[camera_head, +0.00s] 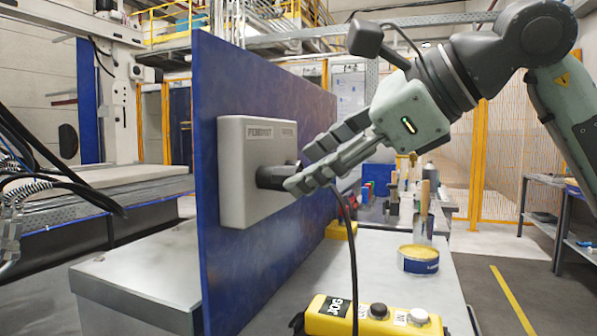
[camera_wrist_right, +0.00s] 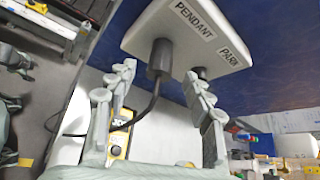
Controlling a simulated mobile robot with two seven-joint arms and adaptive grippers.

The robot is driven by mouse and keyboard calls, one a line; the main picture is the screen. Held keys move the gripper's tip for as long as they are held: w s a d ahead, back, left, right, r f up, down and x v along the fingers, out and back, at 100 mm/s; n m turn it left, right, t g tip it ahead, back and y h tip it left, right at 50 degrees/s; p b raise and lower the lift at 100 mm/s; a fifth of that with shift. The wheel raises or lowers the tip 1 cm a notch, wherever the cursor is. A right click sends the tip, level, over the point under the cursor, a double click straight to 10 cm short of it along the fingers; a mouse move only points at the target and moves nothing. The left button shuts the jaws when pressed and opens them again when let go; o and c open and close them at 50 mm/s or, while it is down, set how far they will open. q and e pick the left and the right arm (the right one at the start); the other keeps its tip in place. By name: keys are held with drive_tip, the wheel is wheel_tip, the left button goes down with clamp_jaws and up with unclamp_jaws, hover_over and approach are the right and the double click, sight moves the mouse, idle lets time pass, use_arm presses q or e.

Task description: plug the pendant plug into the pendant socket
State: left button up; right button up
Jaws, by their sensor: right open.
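A grey socket box (camera_head: 250,195) is fixed to the blue upright panel (camera_head: 227,90). In the right wrist view the box (camera_wrist_right: 140,35) carries the labels PENDANT and PARK. The black pendant plug (camera_wrist_right: 159,60) stands against the box face under the PENDANT label, and its cable hangs down from it. The plug (camera_head: 270,178) is partly covered by a finger in the head view. My right gripper (camera_head: 300,168) is open with its fingers apart on either side of the plug, as the wrist view (camera_wrist_right: 160,72) shows. A dark fitting (camera_wrist_right: 199,73) sits under PARK.
A yellow pendant (camera_head: 374,316) with black and white buttons lies on the grey table (camera_head: 395,260). A tin (camera_head: 418,260) and several small items stand farther back.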

drive_tip(key=v, duration=0.8)
drive_tip(key=shift+s+d, duration=0.2)
drive_tip(key=shift+d, duration=0.05)
drive_tip(key=shift+r, duration=0.15)
